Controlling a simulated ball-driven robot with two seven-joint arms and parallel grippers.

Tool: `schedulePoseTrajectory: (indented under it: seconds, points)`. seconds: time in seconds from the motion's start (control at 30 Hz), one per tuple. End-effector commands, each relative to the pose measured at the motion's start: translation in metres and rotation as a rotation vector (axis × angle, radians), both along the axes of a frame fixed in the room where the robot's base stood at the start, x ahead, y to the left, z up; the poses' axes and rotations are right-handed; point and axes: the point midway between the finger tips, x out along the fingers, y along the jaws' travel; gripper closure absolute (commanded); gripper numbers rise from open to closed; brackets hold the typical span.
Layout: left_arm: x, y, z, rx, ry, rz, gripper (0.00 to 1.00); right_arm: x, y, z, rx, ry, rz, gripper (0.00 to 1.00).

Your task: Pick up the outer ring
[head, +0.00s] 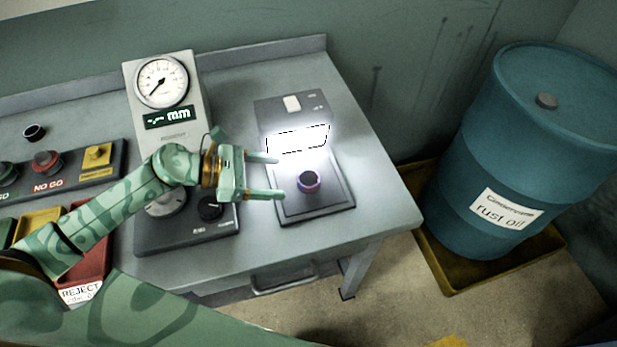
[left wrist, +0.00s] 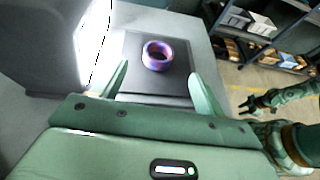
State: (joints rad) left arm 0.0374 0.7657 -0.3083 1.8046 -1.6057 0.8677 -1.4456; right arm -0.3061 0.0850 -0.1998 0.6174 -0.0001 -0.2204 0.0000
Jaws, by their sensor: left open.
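The outer ring (head: 308,182), a dark band with a purple-blue sheen, lies on the dark plate of the lit inspection stand (head: 340,202). It also shows in the left wrist view (left wrist: 157,56), beyond and between my fingers. My left gripper (head: 280,177) is open and empty, with its fingers pointing at the ring from the left. The fingertips are just short of the ring, apart from it. My right gripper (left wrist: 246,107) shows small at the right of the left wrist view, away from the stand; its jaw state is unclear.
The bright lamp panel (head: 298,139) stands behind the plate. A dial gauge (head: 162,82) stands to the left, under and behind my left arm. A small dark ring (head: 34,132) lies at the far left.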

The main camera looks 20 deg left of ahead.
Motion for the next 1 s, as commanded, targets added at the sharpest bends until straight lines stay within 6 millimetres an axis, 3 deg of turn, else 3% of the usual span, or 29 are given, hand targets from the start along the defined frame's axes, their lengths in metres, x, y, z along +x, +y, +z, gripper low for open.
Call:
schedulePoseTrajectory:
  seconds: [0.53,0.83,1.0]
  points:
    - [0.033,-0.055,-0.031,-0.002,0.000,0.002,0.27,0.005,0.004,-0.002,0.006,-0.007,-0.003,0.64]
    - [0.035,-0.060,-0.034,0.001,0.001,0.001,0.27,0.006,0.008,-0.002,0.011,-0.009,-0.003,0.64]
    - [0.035,-0.060,-0.033,0.001,0.001,0.001,0.75,0.006,0.007,-0.002,0.010,-0.009,-0.003,0.64]
